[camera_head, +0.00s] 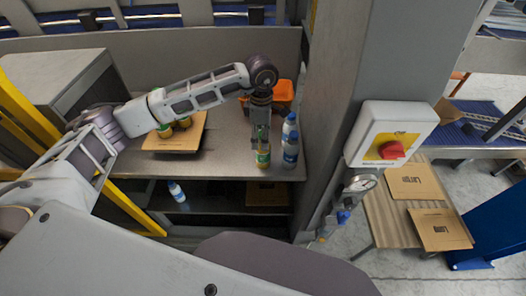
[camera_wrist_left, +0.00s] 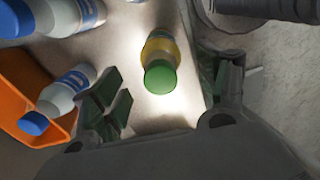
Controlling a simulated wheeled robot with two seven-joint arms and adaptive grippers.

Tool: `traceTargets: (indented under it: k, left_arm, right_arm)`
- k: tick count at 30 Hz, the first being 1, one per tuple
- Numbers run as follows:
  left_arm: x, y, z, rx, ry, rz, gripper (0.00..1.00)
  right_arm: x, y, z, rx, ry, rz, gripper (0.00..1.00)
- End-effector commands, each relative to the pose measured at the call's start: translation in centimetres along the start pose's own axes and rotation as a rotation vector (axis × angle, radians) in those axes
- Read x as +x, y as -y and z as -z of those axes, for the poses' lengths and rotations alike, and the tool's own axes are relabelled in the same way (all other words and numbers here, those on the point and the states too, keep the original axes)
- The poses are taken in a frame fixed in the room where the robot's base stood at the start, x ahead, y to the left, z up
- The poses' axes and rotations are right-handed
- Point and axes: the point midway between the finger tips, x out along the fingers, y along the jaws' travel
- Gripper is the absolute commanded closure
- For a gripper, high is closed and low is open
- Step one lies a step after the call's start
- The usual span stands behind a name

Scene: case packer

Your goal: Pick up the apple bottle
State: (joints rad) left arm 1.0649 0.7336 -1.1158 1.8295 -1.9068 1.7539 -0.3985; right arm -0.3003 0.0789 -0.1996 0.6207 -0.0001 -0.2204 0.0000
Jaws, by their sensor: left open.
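The apple bottle (camera_head: 263,158) has a green cap and a yellow-green label and stands upright near the front edge of the grey bench. My left gripper (camera_head: 261,135) points down directly above it and hides its top in the head view. In the left wrist view the bottle's green cap (camera_wrist_left: 160,77) shows between the two spread dark-green fingers of my left gripper (camera_wrist_left: 163,92). The fingers are open, with gaps on both sides of the bottle. My right gripper is not in view.
Blue-capped bottles (camera_head: 290,154) stand close beside the apple bottle. An orange bin (camera_head: 283,92) sits behind. Cardboard with several bottles (camera_head: 170,148) lies to the left. Another blue-capped bottle (camera_head: 176,191) is on the lower shelf. A grey post (camera_head: 345,80) rises to the right.

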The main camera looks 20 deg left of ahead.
Motion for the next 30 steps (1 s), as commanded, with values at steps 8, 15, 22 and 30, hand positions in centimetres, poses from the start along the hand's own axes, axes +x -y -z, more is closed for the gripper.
traceTargets:
  k: [8,15,22,30]
  left_arm:
    - [0.4,0.1,-0.1,0.000,-0.001,0.001,0.26]
    - [2.1,0.2,-0.4,0.000,-0.001,0.003,0.26]
    - [4.4,0.2,-0.5,0.001,0.001,0.002,0.26]
    - [5.2,0.2,-0.5,0.000,0.000,0.000,0.26]
  right_arm:
    - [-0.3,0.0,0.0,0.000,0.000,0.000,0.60]
    - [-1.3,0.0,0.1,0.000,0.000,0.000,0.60]
    - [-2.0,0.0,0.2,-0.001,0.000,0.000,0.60]
    - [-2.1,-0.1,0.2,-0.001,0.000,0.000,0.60]
